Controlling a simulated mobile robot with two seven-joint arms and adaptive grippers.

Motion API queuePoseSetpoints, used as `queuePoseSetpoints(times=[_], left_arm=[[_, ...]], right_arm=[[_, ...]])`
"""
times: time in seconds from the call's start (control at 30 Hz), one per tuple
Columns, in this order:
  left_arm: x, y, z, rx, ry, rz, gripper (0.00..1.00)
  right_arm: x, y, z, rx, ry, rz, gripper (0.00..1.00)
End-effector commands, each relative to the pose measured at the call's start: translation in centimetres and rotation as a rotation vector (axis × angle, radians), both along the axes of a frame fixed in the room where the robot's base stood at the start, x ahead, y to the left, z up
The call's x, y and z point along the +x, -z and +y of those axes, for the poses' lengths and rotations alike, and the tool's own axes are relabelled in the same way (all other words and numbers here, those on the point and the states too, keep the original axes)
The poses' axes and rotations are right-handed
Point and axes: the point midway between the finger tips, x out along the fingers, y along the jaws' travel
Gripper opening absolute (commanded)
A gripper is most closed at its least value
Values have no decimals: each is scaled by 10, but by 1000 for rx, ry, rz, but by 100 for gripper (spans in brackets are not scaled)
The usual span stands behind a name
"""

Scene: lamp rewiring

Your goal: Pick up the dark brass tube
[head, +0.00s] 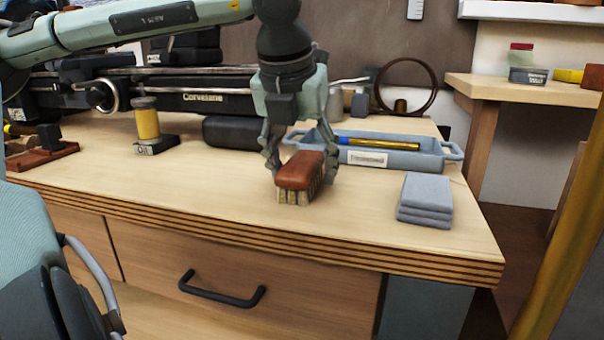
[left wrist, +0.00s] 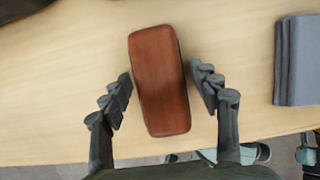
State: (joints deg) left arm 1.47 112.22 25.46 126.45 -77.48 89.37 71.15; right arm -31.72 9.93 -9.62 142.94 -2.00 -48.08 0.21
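A brass-coloured tube (head: 383,143) with a blue left end lies in the blue-grey tray (head: 437,160) at the back of the bench; I cannot tell if it is the dark brass tube. My left gripper (head: 301,168) points down in front of the tray, around a brush with a red-brown wooden back (head: 301,169) and pale bristles. In the left wrist view the gripper (left wrist: 160,86) is open, one finger on each side of the brush (left wrist: 160,85), with narrow gaps. The brush appears to stand on the bench. My right gripper is out of view.
Folded grey cloths (head: 425,197) lie right of the brush. A yellow spool on a dark base (head: 148,122) and a black lathe-like machine (head: 190,95) stand left. A dark ring (head: 432,82) stands behind the tray. A thick brass-coloured pole (head: 570,230) rises at the right foreground. The bench front is clear.

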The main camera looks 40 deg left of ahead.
Motion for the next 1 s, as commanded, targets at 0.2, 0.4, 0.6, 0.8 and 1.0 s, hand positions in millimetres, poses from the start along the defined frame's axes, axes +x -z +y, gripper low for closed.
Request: queuePoseSetpoints(times=[0.2, 0.4, 0.6, 0.8, 1.0], left_arm=[[0, 0, 0, 0, 0, 0, 30], [0, 0, 0, 0, 0, -1, 12], [0, -2, 0, 0, 0, 0, 12], [1, -23, 1, 3, -2, -5, 12], [1, -67, 1, 5, -2, -3, 12]], right_arm=[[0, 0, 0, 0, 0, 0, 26], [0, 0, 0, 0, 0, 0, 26], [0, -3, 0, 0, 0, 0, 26], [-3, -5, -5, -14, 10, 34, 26], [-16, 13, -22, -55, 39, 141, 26]])
